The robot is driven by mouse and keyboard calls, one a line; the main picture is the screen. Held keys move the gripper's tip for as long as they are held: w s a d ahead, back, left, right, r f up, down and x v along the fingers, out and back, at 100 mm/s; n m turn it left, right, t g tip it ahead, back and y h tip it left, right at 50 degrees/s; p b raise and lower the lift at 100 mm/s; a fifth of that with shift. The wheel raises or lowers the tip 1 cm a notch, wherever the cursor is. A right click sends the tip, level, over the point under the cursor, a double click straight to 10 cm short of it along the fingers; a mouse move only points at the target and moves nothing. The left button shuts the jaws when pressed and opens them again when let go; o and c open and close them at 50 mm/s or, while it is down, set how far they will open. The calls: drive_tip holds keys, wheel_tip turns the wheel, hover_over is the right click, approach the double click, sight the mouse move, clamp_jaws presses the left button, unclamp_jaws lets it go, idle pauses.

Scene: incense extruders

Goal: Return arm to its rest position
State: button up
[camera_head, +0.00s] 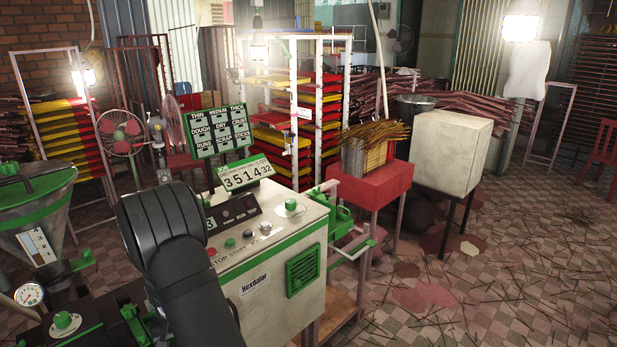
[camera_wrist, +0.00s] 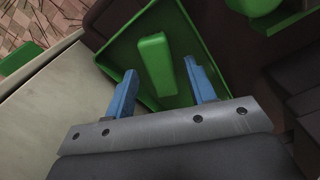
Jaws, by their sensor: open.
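My arm stands in the front of the head view, in front of the control cabinet; my gripper is hidden there. In the wrist view my gripper (camera_wrist: 160,84) shows two blue fingers spread apart. A green raised bar (camera_wrist: 155,62) on a green panel (camera_wrist: 190,40) shows beyond and between the fingertips. I cannot tell whether the fingers touch it. Nothing is held between them. The white control cabinet (camera_head: 280,270) carries a counter display (camera_head: 246,173), several buttons and a green vent (camera_head: 303,270).
A green-rimmed hopper (camera_head: 38,200) and a pressure gauge (camera_head: 29,294) are at the left. A red stand (camera_head: 370,186) bears a bundle of sticks (camera_head: 375,134). A white box (camera_head: 450,150) stands right of it. The tiled floor (camera_head: 540,240) at right is open, with scattered sticks.

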wheel_tip(320, 180, up, 26)
drive_tip(key=f, duration=0.1)
drive_tip(key=s+d+f+n, duration=0.3)
drive_tip(key=s+d+n, duration=0.1)
drive_tip(key=s+d, duration=0.2)
drive_tip(key=s+d+f+n, duration=0.4)
drive_tip(key=s+d, duration=0.3)
drive_tip(key=shift+s, duration=0.3)
